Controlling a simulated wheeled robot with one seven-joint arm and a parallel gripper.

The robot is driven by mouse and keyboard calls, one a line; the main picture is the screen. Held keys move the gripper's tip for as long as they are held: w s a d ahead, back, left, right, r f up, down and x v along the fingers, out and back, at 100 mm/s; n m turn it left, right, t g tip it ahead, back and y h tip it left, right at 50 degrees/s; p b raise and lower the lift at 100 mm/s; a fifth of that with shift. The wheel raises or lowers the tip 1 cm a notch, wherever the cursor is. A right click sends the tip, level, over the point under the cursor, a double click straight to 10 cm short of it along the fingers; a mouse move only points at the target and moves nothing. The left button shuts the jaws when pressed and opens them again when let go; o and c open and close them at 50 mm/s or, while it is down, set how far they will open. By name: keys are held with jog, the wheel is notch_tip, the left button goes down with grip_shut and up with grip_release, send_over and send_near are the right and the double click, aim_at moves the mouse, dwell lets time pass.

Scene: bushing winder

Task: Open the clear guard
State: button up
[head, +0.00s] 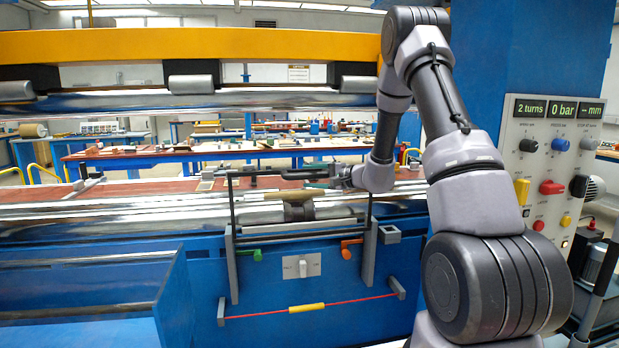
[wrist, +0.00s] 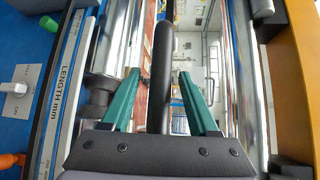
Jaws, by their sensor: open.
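The clear guard (head: 233,208) is a dark-framed see-through panel on the front of the blue winder. It stands upright in front of the shiny rollers, and its pane is hard to make out. Its dark top bar (head: 265,172) runs level across the frame. My gripper (head: 322,184) is at the right part of this bar, its fingers pointing left. In the wrist view, my gripper (wrist: 159,75) is open, with green fingers apart. A black bar (wrist: 163,60) runs between them, with a gap on each side. I cannot tell how deep it sits.
A tan-wrapped piece (head: 290,195) sits on the shaft behind the guard. Green (head: 257,255) and orange (head: 347,250) levers flank a white switch (head: 301,266). A red cord (head: 345,302) hangs below. A control panel (head: 550,165) stands right. A yellow beam (head: 190,44) crosses above.

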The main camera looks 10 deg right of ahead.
jog(key=shift+w+a, duration=0.2)
grip_shut()
dwell(1.4)
